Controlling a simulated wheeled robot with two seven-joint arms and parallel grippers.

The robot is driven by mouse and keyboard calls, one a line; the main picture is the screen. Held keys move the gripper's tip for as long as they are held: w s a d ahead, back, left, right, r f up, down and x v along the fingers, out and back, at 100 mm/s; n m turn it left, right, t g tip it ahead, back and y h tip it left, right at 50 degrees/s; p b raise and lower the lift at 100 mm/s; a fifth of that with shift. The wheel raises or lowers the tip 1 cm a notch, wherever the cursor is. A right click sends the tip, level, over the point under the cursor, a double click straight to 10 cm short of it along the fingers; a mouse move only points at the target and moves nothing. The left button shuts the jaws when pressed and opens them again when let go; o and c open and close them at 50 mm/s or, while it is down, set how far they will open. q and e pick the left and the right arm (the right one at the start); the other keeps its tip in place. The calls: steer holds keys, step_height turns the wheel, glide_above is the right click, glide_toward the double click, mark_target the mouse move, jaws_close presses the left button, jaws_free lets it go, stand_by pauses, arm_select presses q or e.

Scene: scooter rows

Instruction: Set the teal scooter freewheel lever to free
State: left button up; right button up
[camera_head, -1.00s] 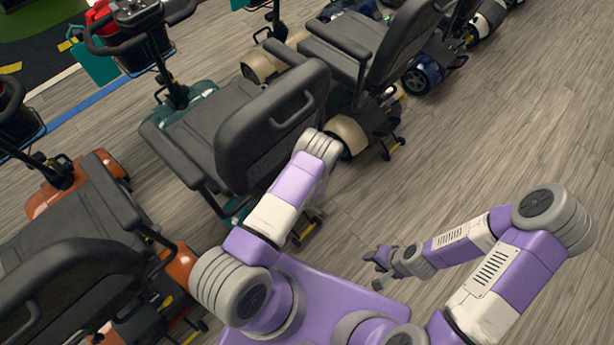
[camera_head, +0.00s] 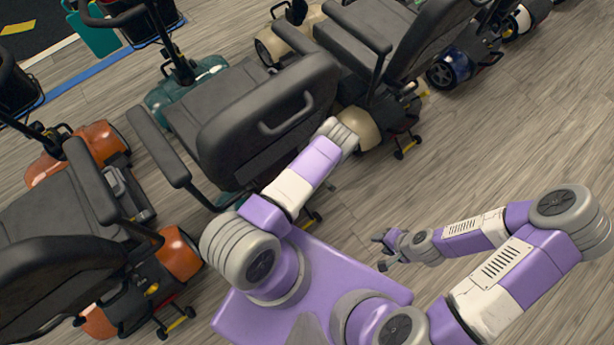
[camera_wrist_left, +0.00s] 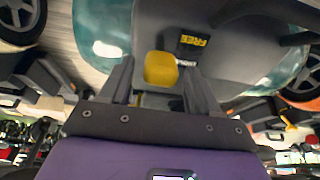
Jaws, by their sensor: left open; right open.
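The teal scooter (camera_head: 190,88) stands left of centre in the head view. Its black seat back hides most of its rear. In the left wrist view its teal rear cover (camera_wrist_left: 105,30) fills the top. The yellow lever handle (camera_wrist_left: 160,66) shows there beside a black label reading FREE (camera_wrist_left: 193,40), upside down. My left gripper (camera_wrist_left: 158,84) is open, with the handle between its fingers; contact cannot be told. In the head view my left arm reaches beside the seat back and its gripper is hidden. My right gripper (camera_head: 383,248) is open and empty above the floor.
An orange scooter (camera_head: 95,150) stands at the left. A beige scooter (camera_head: 357,128) stands beyond my left arm, and a blue one (camera_head: 455,65) farther back. The wood floor at the right is clear apart from my right arm.

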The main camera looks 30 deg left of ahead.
arm_select(q)
steer(key=shift+w+a+f, duration=0.1)
steer(key=shift+a+f, duration=0.05)
steer(key=shift+f, duration=0.15)
jaws_close()
